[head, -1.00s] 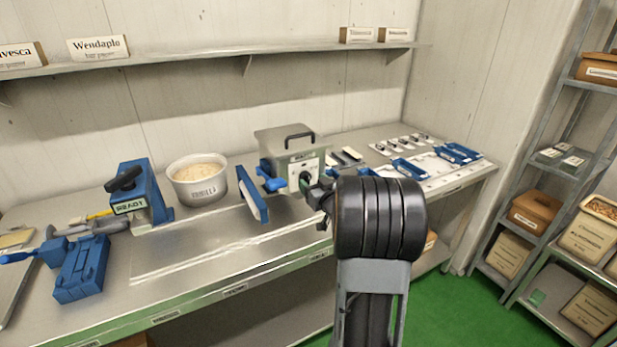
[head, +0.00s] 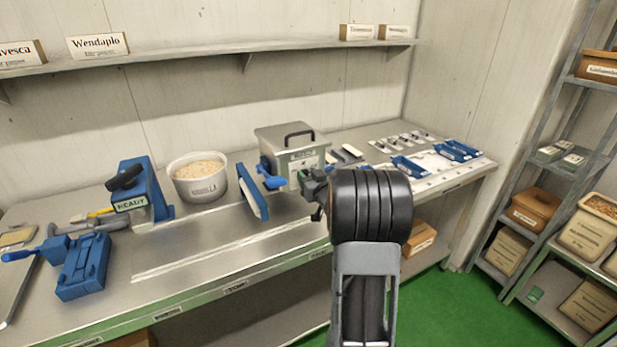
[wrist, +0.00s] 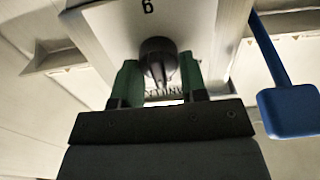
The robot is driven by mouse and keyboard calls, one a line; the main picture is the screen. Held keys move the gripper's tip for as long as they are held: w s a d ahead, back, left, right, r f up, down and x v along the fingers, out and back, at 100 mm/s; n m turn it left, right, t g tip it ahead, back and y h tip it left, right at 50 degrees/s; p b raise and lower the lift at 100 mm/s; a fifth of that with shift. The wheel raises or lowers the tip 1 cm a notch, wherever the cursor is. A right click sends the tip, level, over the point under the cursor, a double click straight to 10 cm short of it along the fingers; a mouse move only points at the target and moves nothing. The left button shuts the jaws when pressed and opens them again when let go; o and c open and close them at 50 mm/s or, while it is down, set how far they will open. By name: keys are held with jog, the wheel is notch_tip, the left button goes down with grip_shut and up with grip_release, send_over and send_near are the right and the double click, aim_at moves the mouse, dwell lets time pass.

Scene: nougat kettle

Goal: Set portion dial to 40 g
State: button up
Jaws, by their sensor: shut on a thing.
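The portion dial is a round black knob (wrist: 158,62) on the pale front face of a grey box-shaped machine (head: 293,142) with a black top handle. In the wrist view my gripper (wrist: 157,76) has its two green fingers on either side of the knob, shut on it. A large dark character shows on the face above the knob and partly hidden lettering below it; I cannot read the dial's setting. In the head view my gripper (head: 314,184) is at the machine's front, and my arm hides part of that area.
A blue lever (wrist: 289,108) hangs right of the knob in the wrist view. The bench front is mostly clear.

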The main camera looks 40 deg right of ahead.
jog(key=shift+c, duration=1.4)
jog(key=shift+f+b, duration=0.1)
jog(key=shift+b, duration=0.3)
jog(key=shift+f+n+b, duration=0.15)
jog(key=shift+n+b, duration=0.55)
jog(key=shift+b, duration=0.25)
jog(key=n+b, duration=0.2)
jog(key=b, duration=0.2)
jog(key=shift+a+f+n, duration=0.1)
jog(key=shift+n, duration=0.2)
jog(key=n+b, duration=0.5)
jog(key=shift+a+b, duration=0.15)
jog(key=shift+b, duration=0.2)
jog(key=shift+n+b, duration=1.15)
jog(key=shift+n, duration=0.15)
jog(key=shift+r+n, duration=0.2)
jog(key=shift+n, duration=0.1)
